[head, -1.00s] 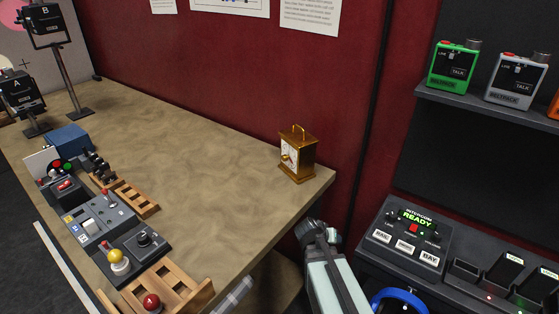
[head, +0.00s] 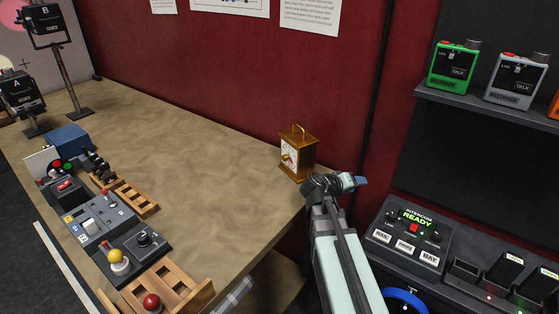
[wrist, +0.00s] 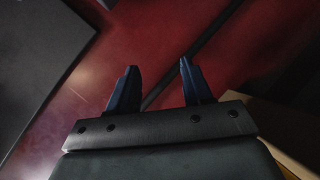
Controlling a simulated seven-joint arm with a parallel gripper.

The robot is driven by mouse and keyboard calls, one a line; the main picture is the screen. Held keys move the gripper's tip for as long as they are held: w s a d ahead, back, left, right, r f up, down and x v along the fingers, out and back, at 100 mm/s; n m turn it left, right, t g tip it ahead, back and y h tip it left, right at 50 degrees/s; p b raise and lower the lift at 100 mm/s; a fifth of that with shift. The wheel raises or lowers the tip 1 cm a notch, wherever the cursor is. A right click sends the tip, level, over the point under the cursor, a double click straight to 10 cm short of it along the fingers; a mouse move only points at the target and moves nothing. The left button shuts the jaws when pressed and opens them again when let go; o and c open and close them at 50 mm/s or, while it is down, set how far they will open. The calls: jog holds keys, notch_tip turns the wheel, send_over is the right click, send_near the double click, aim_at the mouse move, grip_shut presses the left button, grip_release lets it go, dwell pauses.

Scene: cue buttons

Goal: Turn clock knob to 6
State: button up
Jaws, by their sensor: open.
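The brass clock (head: 298,153) stands upright on the far right corner of the tan table. Its white dial (head: 290,157) faces left toward the table, with a small gold knob on it; the knob's exact setting is too small to tell. My gripper (head: 356,181) is beside the table's right corner, to the right of and just below the clock, apart from it and pointing right. In the wrist view my gripper (wrist: 155,85) shows two dark blue fingers spread apart with nothing between them. The clock does not show in the wrist view.
The tan table (head: 210,150) is clear left of the clock. Button and lever panels (head: 105,220) and wooden racks line its left edge. A red wall (head: 250,70) stands behind. The intercom console (head: 408,235) and a shelf with belt packs (head: 453,66) are on the right.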

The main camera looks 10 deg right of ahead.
jog(key=n, duration=0.1)
jog(key=n+h, duration=0.5)
jog(key=n, duration=0.9)
send_near(283, 159)
jog(key=x, duration=0.9)
jog(key=shift+a, duration=0.1)
grip_shut()
